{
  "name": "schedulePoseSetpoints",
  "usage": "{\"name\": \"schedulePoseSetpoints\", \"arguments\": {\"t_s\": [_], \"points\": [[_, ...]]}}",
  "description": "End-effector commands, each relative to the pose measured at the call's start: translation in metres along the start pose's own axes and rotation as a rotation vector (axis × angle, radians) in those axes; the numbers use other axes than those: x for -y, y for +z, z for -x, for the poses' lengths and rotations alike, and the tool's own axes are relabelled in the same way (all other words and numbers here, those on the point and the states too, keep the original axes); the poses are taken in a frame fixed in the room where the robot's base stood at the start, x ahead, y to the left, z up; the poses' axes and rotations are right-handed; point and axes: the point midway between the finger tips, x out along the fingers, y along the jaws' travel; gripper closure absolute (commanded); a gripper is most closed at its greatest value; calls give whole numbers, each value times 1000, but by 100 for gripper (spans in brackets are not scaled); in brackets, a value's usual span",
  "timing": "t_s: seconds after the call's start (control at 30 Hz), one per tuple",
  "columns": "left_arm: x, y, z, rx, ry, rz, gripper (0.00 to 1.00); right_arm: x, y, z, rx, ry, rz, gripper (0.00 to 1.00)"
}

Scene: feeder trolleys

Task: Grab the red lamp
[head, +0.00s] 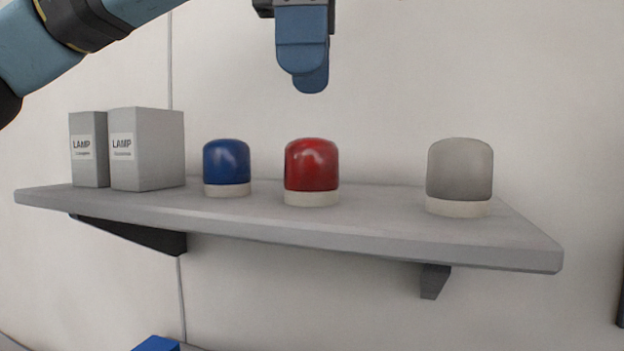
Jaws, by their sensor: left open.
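The red lamp (312,167) stands upright on a grey wall shelf (380,232), near the shelf's middle. It has a red dome on a pale base. My left gripper (304,76) is above the red lamp, pointing down, with clear space between its fingertips and the dome. It is open and holds nothing; its two blue fingers overlap in this view. My right gripper is not in view.
A blue lamp (227,163) stands just left of the red one, and a grey lamp (459,171) stands farther right with free shelf between. Two grey boxes marked LAMP, a narrow one (88,165) and a wider one (155,150), stand at the left end.

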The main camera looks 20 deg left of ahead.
Motion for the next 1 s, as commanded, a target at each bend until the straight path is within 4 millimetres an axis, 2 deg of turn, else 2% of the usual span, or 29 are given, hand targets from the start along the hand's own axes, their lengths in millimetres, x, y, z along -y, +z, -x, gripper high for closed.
{"name": "schedulePoseSetpoints", "arguments": {"t_s": [0.03,0.2,0.37,0.67,0.93,0.97,1.0], "points": [[0,0,-11,0,-3,-2,13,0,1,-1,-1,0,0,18],[0,0,-29,0,0,1,13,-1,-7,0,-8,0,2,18],[0,0,-38,0,1,0,13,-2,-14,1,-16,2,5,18],[0,2,-79,1,1,1,13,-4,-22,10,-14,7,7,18],[0,3,-85,3,1,1,13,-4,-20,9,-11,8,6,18],[0,3,-85,3,1,1,15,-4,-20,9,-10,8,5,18],[0,3,-85,3,1,1,24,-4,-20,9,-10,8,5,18]]}}
